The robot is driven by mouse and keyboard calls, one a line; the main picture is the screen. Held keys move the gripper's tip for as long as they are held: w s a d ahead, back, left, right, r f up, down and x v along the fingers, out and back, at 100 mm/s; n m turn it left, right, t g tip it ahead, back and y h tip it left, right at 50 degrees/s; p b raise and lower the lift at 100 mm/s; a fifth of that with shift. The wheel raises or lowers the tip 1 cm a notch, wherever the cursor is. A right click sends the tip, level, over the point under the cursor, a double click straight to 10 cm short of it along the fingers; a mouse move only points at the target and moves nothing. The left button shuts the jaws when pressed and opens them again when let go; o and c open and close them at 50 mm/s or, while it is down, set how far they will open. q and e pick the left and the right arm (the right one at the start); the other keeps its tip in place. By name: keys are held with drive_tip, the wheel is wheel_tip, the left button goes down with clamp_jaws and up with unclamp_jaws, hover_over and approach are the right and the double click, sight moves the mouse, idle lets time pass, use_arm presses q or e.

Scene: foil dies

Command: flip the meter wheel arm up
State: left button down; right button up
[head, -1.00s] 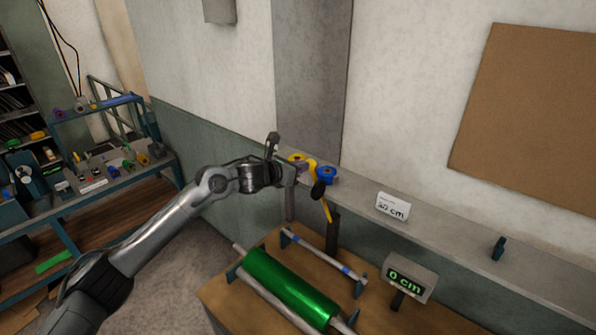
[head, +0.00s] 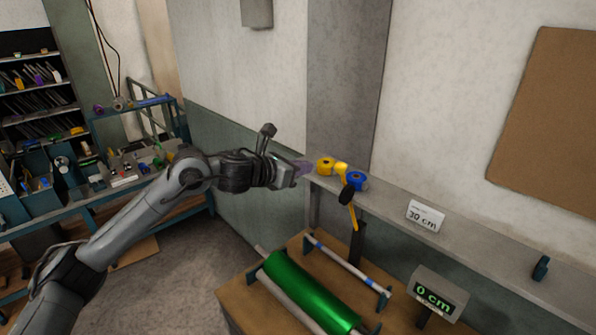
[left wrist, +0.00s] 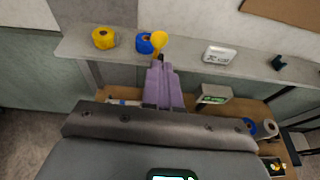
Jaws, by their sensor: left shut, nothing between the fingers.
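The meter wheel arm (head: 353,214) is a thin yellow bar with a black knob-like part (head: 346,195), hanging down in front of the shelf edge. A yellow round part (left wrist: 160,42), probably of this arm, shows just beyond my fingertips in the left wrist view. My left gripper (head: 305,167) has purple fingers, shut and empty. It is left of the meter arm and apart from it in the head view. The fingers (left wrist: 164,72) hide part of the arm in the left wrist view. The display (head: 435,292) reads 0 cm. My right gripper is not in view.
A yellow roll (head: 325,166) and a blue roll (head: 356,181) stand on the wall shelf (head: 390,201), close to my left gripper. A 30 cm card (head: 426,216) stands farther right. A green foil roll (head: 310,293) lies on the wooden bench below.

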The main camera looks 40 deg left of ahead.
use_arm(q)
drive_tip(key=shift+s+a+r, duration=0.1)
drive_tip(key=shift+s+r, duration=0.35)
drive_tip(key=shift+s, duration=0.1)
